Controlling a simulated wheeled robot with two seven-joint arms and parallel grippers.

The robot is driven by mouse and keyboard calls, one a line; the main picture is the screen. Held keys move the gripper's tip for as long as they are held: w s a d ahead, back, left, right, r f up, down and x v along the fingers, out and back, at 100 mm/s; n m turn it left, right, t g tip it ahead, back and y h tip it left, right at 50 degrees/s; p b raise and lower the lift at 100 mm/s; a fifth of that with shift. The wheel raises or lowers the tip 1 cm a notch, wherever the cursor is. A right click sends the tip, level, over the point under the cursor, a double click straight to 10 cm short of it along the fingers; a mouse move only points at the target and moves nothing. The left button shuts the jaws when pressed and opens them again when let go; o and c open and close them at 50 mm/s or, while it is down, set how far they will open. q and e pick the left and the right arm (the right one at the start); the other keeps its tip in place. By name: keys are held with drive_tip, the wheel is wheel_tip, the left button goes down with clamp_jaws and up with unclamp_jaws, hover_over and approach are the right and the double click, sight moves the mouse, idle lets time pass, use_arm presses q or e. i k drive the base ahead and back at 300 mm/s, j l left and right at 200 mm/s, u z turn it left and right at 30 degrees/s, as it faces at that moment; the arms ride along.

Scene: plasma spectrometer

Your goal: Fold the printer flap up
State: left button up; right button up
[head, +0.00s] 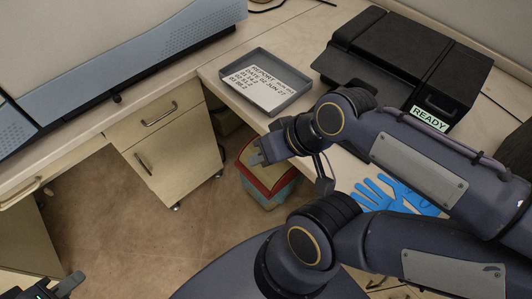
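The black printer (405,62) stands on the desk at the upper right, with a green-white READY label (429,119) at its front right.
A grey tray (307,88) with a printed report sheet lies on the desk left of the printer. Blue gloves (374,192) lie near the desk's front edge. A red-rimmed bin (270,186) stands below. A large grey instrument (110,60) fills the upper left.

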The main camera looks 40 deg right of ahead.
sight(338, 66)
drive_tip(key=k+z, duration=0.1)
drive_tip(key=z, duration=2.15)
